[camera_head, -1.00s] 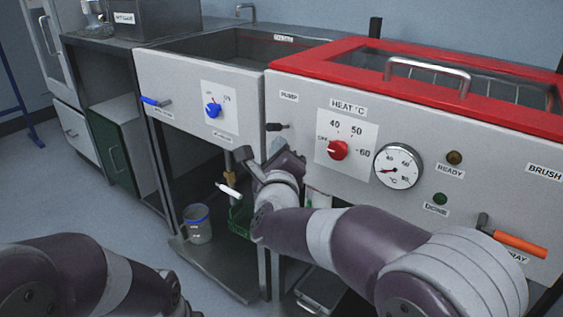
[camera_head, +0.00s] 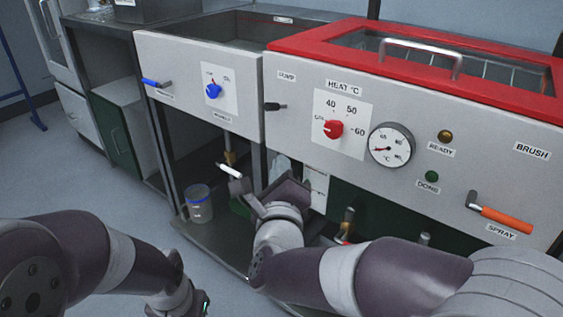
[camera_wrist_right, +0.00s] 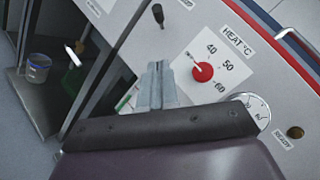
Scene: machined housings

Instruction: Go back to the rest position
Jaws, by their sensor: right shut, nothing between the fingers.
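My right gripper (camera_head: 272,190) is in front of the washing station, below the pump label and left of the heat dial, with nothing held. In the right wrist view its fingers (camera_wrist_right: 157,85) are together and empty, pointing toward the panel near the red heat knob (camera_wrist_right: 202,72). My left arm (camera_head: 110,262) comes in at the lower left.
The panel carries a blue knob (camera_head: 213,91), a red heat knob (camera_head: 333,129), a gauge (camera_head: 391,145) and an orange spray handle (camera_head: 505,220). Open floor (camera_head: 110,195) lies left.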

